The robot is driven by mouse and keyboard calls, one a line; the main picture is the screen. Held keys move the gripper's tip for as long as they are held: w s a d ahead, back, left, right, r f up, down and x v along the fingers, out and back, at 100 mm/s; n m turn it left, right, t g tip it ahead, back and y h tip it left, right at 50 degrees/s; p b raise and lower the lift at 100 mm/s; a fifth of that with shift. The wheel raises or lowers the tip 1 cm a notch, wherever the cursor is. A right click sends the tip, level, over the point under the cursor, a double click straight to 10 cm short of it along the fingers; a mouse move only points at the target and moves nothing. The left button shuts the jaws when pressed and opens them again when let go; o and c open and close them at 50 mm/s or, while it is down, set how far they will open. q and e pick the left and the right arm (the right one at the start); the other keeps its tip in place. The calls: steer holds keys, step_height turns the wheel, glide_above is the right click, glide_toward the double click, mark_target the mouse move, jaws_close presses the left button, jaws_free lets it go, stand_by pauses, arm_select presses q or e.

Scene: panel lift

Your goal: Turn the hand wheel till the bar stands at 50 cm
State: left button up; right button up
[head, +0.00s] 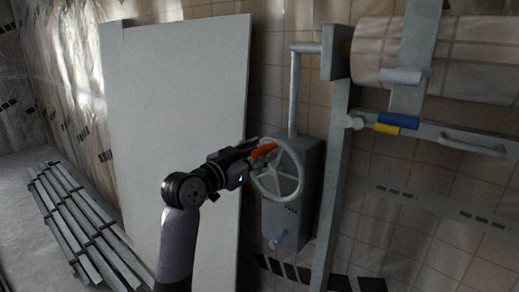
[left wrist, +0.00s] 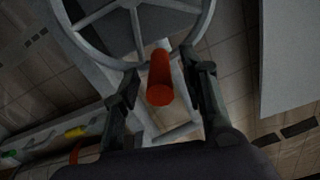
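The grey spoked hand wheel (head: 299,172) is on a grey gearbox (head: 306,215) on the upright post. Its red-orange handle (head: 264,150) is at the wheel's upper left. My left gripper (head: 254,150) is at this handle. In the left wrist view the wheel's rim (left wrist: 75,38) crosses the top, and the red handle (left wrist: 160,82) stands between my open fingers (left wrist: 166,78), with a gap on each side. A grey horizontal bar (head: 450,139) with a blue piece and a yellow piece is at the right; I cannot read any height. My right gripper is out of view.
A large pale panel (head: 180,110) leans on the wall behind my left arm. Long grey strips (head: 80,225) lie on the floor at left. A big wrapped roll (head: 470,55) is at upper right.

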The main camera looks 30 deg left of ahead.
arm_select(q)
steer(key=shift+c, duration=0.5)
steer(key=shift+w, duration=0.1)
jaws_close()
stand_by(0.4)
